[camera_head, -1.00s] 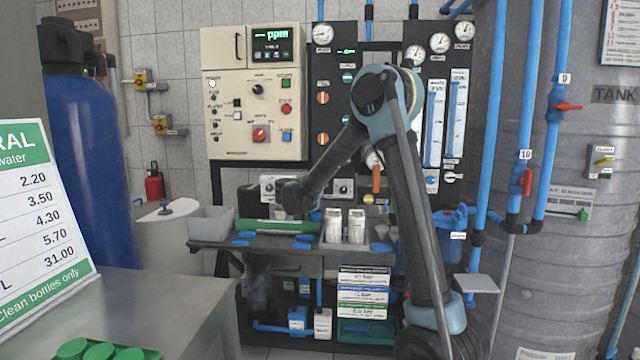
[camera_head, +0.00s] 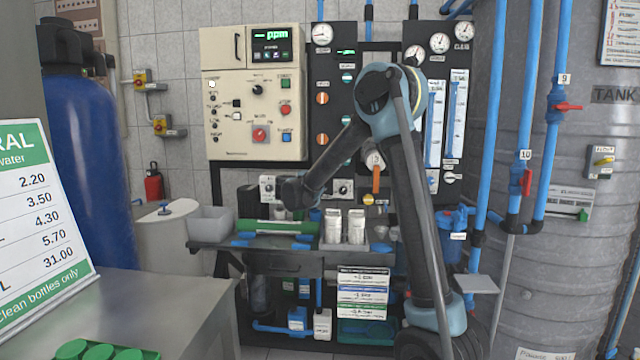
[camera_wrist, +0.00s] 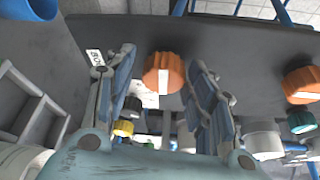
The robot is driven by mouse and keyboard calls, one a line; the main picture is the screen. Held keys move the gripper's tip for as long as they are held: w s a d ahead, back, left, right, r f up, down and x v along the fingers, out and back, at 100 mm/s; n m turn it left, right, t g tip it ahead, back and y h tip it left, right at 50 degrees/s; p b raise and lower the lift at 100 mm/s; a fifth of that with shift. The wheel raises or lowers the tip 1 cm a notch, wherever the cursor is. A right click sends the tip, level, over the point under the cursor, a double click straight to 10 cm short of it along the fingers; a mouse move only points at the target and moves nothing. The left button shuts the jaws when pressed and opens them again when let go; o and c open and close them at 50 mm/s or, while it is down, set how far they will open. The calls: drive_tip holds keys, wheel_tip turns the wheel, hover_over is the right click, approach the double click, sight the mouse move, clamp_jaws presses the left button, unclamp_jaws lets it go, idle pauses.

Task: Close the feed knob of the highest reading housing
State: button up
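In the wrist view my gripper (camera_wrist: 160,92) is open, one finger on each side of an orange ribbed knob (camera_wrist: 158,68) with a pale stripe. The knob lies between and just beyond the fingertips; I cannot tell whether either finger touches it. A second orange knob (camera_wrist: 300,84) is at the right edge. In the head view my arm reaches down to the left; its fingers cannot be made out. Orange knobs (camera_head: 322,98) and (camera_head: 322,139) show on the dark panel (camera_head: 343,60). The ppm display (camera_head: 271,45) is lit, but its small readings are illegible.
Yellow (camera_wrist: 124,128) and green knobs lie below the gripper in the wrist view. A bench (camera_head: 290,262) holds a green tube (camera_head: 278,227) and white cups (camera_head: 345,226). Blue pipes (camera_head: 490,130) and a grey tank (camera_head: 590,260) stand right. A counter (camera_head: 170,300) is front left.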

drive_tip(key=shift+s+a+r, duration=0.1)
drive_tip(key=shift+r, duration=0.05)
drive_tip(key=f+v, duration=0.1)
drive_tip(key=v, duration=1)
drive_tip(key=shift+s+a+r, duration=0.15)
drive_tip(key=shift+s+r, duration=0.2)
drive_tip(key=shift+r, duration=0.1)
